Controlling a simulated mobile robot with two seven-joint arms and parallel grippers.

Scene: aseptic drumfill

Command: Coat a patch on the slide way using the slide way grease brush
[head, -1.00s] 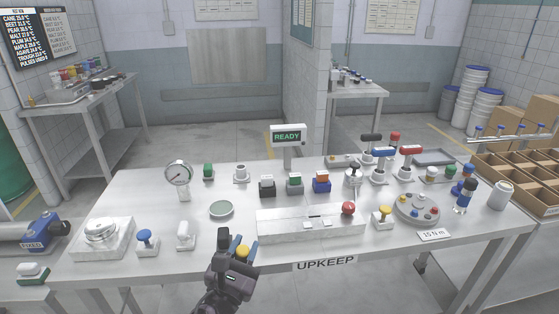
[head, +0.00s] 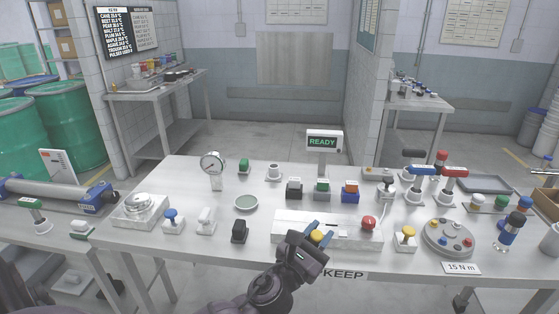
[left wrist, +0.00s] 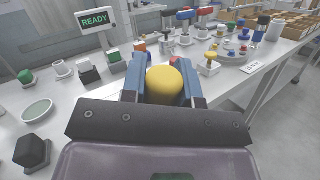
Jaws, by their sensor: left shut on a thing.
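The slide way appears to be the long pale block (head: 290,230) at the table's front middle, with small dark marks on top and a red knob (head: 368,222) at its right end. My left gripper (head: 318,233) is shut on a yellow-topped tool, apparently the grease brush; its yellow top also shows between the blue fingers in the left wrist view (left wrist: 164,84). The gripper is at the front middle of the block and hides part of it. The brush's lower end is hidden, so I cannot tell whether it touches the block. My right gripper is not in view.
A black block (head: 239,231) stands left of the slide way and a shallow green dish (head: 246,203) behind it. A yellow-knobbed piece (head: 405,236) and a round grey turntable (head: 449,238) stand to the right. The READY display (head: 324,141) rises behind.

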